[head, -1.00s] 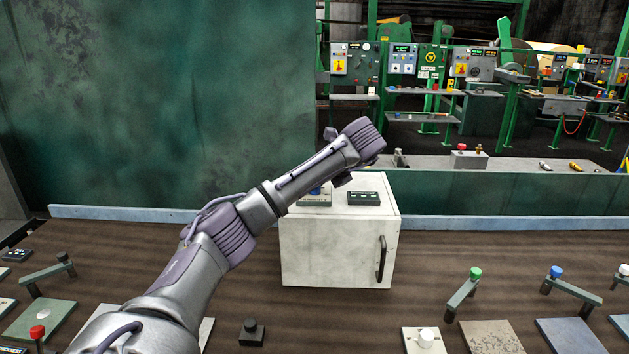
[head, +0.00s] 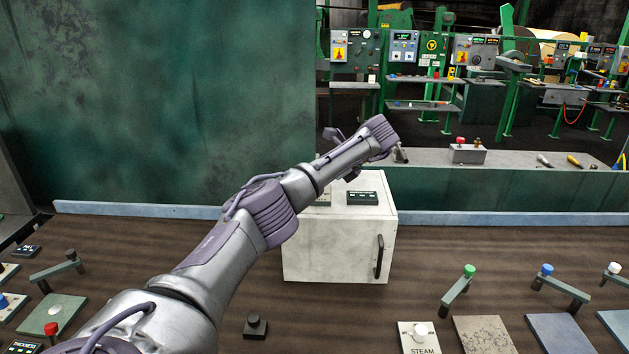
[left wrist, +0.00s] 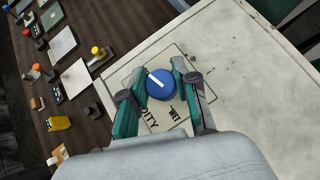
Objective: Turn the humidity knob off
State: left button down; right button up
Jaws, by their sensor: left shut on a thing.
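The humidity knob (left wrist: 161,88) is a round blue knob with a white pointer line. It stands on a pale label plate (left wrist: 146,118), where the letters "DITY" and "WET" can be read. My left gripper (left wrist: 161,78) has its green-padded fingers shut on the knob, one on each side. The pointer line slants toward the upper left in the left wrist view. In the head view my left arm (head: 250,225) reaches over the white cabinet (head: 335,240) and hides the knob. My right gripper is in neither view.
A small black display (head: 362,198) sits on the cabinet top beside the label plate. The cabinet has a dark handle (head: 379,256). Levers with a green knob (head: 469,270) and a blue knob (head: 546,270) stand to the right. A STEAM knob (head: 420,331) is in front.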

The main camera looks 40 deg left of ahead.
pick_arm(q)
jog(key=c, duration=0.8)
grip_release()
jog(key=shift+c, duration=0.2)
jog(key=shift+d+r, duration=0.1)
jog(key=v, duration=1.1)
jog(key=shift+w+d+r, duration=0.2)
jog(key=shift+r, duration=0.05)
jog(key=shift+r, duration=0.1)
